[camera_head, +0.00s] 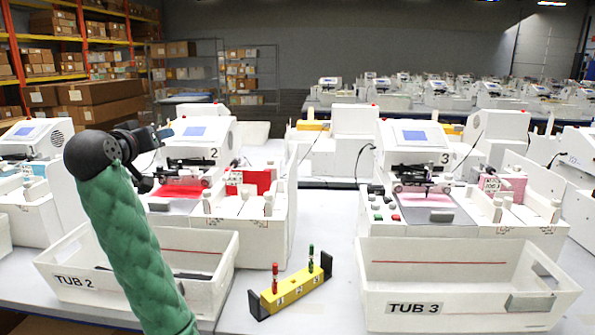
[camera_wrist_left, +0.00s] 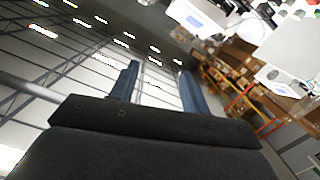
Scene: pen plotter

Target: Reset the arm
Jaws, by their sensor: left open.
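My left arm in a green sleeve (camera_head: 130,245) rises from the bottom of the head view, left of centre. Its black wrist joint (camera_head: 92,153) is at the top. My left gripper (camera_head: 148,160) shows only partly, dark and small, in front of the plotter marked 2 (camera_head: 205,135). In the left wrist view its two dark fingers (camera_wrist_left: 160,85) stand apart with nothing between them. That view looks up at ceiling lights and shelving. My right gripper is in neither view.
Tub 2 (camera_head: 75,283) stands behind my left arm, and tub 3 (camera_head: 415,308) at the right front. Between them a yellow pen rack (camera_head: 292,293) holds a red and a green pen. The plotter marked 3 (camera_head: 418,135) stands behind tub 3. Orange shelving (camera_head: 80,40) is far left.

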